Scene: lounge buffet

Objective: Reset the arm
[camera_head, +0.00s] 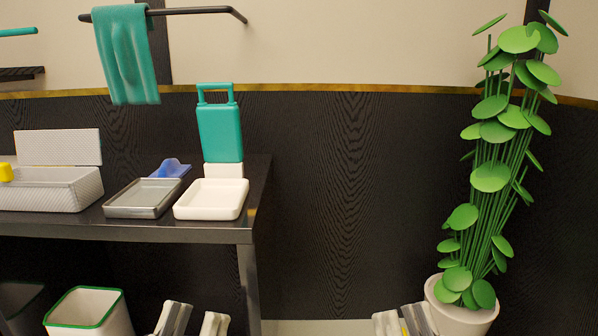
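My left gripper (194,322) shows at the bottom edge, in front of the dark table. Its two grey-white fingers stand apart with a gap between them, and nothing shows in the gap. My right gripper (403,322) shows at the bottom edge, left of the plant pot. The lower parts of both grippers are cut off by the frame, and both arms are out of view.
A dark table (246,228) holds a white tray (212,212), a grey tray (143,212) and a white basket (58,196). A green-rimmed bin (90,316) stands below. A potted plant (490,178) stands right. A towel (126,55) hangs above. The middle floor looks clear.

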